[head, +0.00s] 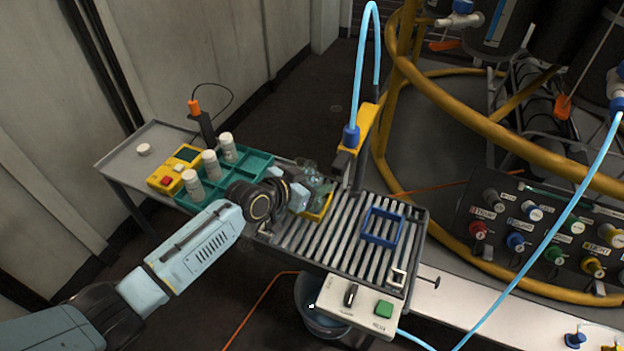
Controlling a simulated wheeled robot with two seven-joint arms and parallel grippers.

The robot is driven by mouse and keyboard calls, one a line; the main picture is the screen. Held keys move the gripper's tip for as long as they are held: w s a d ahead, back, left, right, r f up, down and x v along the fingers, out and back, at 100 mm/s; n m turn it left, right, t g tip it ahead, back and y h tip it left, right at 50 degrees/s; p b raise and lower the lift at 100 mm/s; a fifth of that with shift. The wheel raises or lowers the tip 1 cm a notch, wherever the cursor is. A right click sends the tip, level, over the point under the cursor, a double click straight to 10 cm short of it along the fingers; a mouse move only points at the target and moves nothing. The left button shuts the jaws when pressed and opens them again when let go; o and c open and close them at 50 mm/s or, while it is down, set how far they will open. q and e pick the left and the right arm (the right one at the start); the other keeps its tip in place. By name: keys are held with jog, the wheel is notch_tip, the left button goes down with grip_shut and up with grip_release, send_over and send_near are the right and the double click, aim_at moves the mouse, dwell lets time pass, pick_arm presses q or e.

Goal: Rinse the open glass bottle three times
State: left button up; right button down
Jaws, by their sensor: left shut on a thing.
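My left gripper (303,194) reaches in from the left, over the left end of the slatted rack (345,238). It is shut on a clear, greenish glass thing (309,169), which looks like the open glass bottle. The gripper hides part of it, and its mouth is hard to make out. A blue nozzle with a light-blue hose (352,134) stands on a yellow bracket (362,124), just right of and behind the bottle. A yellow piece (318,207) shows beneath the gripper. My right gripper is not in view.
A teal tray (258,166) with several white-capped bottles (228,147) and a yellow meter (166,178) lie to the left. A blue frame (382,241) sits on the rack. A control box with a green button (383,309) is in front, above a bucket (318,322). Yellow pipes (470,117) crowd the right.

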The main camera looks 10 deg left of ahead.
aim_at(307, 167)
pick_arm(q)
jog(key=shift+f, duration=0.25)
jog(key=shift+f+b, duration=0.2)
jog(key=shift+b, duration=0.1)
jog(key=o, duration=1.6)
jog(key=shift+r, duration=0.1)
jog(key=shift+r+p, duration=2.9)
jog(key=shift+r, duration=0.05)
